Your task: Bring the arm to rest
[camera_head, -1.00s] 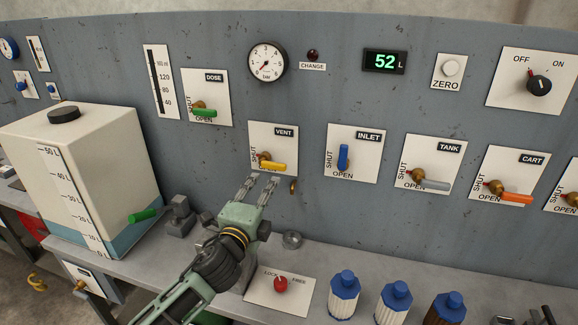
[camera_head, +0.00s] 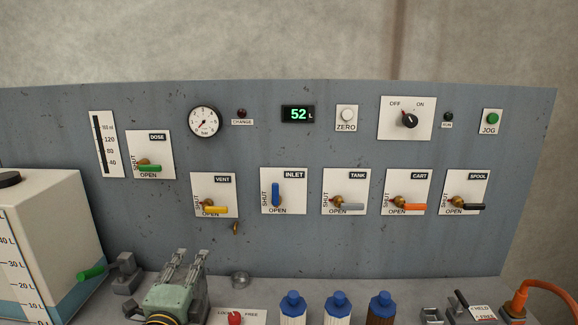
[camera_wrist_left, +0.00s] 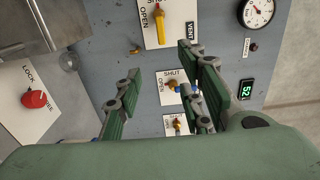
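My left gripper (camera_head: 184,264) is at the lower left of the head view, in front of the grey panel (camera_head: 300,245) and below the yellow VENT handle (camera_head: 216,210). Its fingers are spread apart with nothing between them. The left wrist view shows the same open fingers (camera_wrist_left: 165,95), with the panel beyond them and the VENT handle (camera_wrist_left: 160,28) at the top. My right gripper does not show in any view.
A white tank (camera_head: 50,235) stands at the left. Several blue-capped bottles (camera_head: 338,305) stand on the bench to the right of the gripper. A red LOCK/FREE knob (camera_head: 235,318) is close by. An orange hose fitting (camera_head: 518,303) is at the right.

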